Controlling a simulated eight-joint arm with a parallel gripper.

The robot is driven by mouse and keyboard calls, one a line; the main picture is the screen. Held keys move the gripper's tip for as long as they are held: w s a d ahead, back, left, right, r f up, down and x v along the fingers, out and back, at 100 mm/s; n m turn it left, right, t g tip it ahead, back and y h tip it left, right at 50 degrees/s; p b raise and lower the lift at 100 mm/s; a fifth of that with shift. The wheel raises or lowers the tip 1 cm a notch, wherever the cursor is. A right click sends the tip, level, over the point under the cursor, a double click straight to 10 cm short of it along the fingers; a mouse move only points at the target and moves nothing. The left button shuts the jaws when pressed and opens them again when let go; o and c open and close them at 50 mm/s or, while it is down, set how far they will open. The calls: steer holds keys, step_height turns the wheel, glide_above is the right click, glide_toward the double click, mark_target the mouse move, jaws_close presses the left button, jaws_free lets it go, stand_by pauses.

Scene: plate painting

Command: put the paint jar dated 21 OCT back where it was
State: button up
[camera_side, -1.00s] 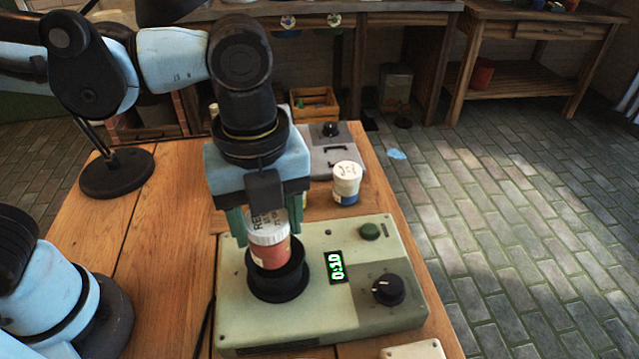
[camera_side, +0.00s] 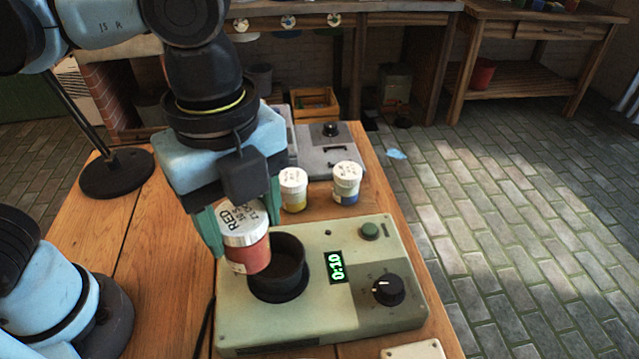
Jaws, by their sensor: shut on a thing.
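A paint jar (camera_side: 246,256) with red contents and a white lid marked "RED" is between the green fingers of my gripper (camera_side: 242,232). The lid's smaller print is too small to read surely. My gripper is shut on this jar and holds it tilted, raised just left of the black cup (camera_side: 278,284) on the green machine (camera_side: 320,318). The cup looks empty. A yellow jar (camera_side: 293,190) and a blue jar (camera_side: 346,184), both with white lids, stand upright on the table behind the machine. Their lid writing is not legible.
A grey device (camera_side: 326,150) stands at the table's back. The wooden table (camera_side: 150,235) is clear left of the machine. A lamp base (camera_side: 117,172) stands at the left.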

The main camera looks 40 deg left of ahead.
steer(key=w+a+f+n, duration=0.3)
steer(key=w+a+n, duration=0.3)
steer(key=a, duration=0.3)
steer(key=w+a+f+n, duration=0.3)
steer(key=w+a+n, duration=0.3)
steer(key=a, duration=0.3)
steer(key=shift+a+f, duration=0.1)
steer(key=shift+f, duration=4.55)
steer(key=o, duration=1.2)
steer(key=shift+f, duration=0.15)
